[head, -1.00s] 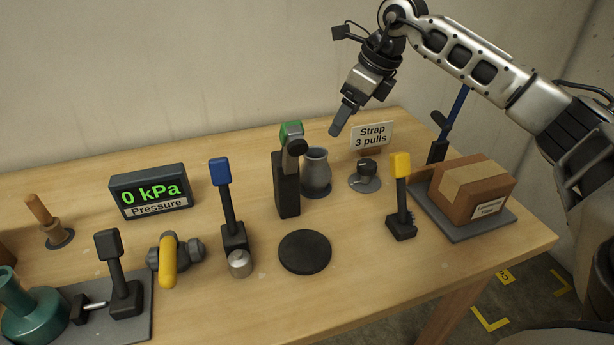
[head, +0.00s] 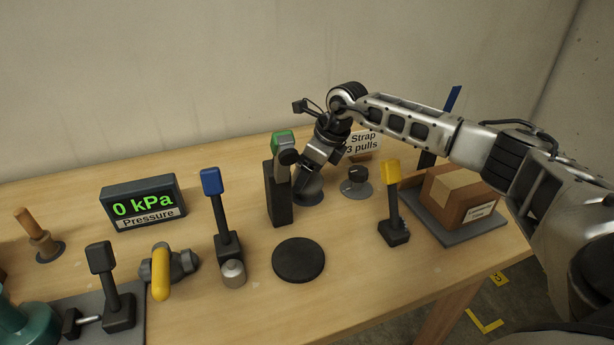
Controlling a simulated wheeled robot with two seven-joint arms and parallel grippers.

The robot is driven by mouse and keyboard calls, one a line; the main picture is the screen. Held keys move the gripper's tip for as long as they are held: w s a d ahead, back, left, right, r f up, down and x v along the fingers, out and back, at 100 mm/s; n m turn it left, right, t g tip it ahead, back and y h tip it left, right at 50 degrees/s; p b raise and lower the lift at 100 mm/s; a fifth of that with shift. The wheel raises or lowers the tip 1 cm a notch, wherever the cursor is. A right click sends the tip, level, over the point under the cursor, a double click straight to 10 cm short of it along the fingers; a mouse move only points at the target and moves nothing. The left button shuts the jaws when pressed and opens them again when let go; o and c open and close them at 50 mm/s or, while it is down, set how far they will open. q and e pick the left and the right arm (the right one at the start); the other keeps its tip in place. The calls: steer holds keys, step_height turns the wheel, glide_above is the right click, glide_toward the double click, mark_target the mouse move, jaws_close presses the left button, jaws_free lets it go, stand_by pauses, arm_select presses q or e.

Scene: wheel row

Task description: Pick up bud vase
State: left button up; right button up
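The bud vase (head: 313,184) is a small grey vase on a dark round base, behind the tall black block with the green-topped lever. My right gripper (head: 303,178) is pointed down at the vase and covers most of it. Only a little of the vase's lower body and its base show. I cannot tell whether the fingers are around the vase or in front of it, nor how far apart they are. My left gripper is not in view.
The green-topped lever (head: 282,145) stands close to the left of my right gripper. A black knob (head: 356,177) and a "Strap 3 pulls" sign (head: 363,142) are to its right. The yellow-topped lever (head: 391,172) and cardboard box (head: 452,193) stand further right.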

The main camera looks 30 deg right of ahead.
steer(key=shift+x, duration=1)
steer(key=shift+c, duration=0.4)
steer(key=c, duration=0.8)
steer(key=shift+r, duration=0.1)
steer(key=shift+w, duration=0.1)
